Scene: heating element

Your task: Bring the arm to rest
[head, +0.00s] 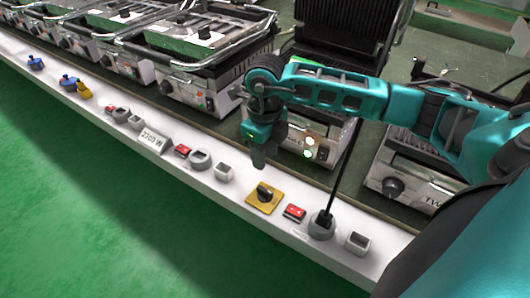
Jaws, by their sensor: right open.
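My teal right arm comes in from the right and reaches toward the middle of the head view. Its right gripper (260,160) points down and is open, with nothing seen in its jaws. It hangs above the white control ledge, up and left of a yellow plate with a black rotary knob (263,196). The gap between its fingers is hard to make out from this angle. My left gripper does not show.
The white ledge (190,222) carries red switches (294,213), grey sockets (200,159) and a "2300 W" sign (153,142). A black cord (342,175) rises from a socket. Contact grills (200,50) stand behind. The green floor (80,200) is clear.

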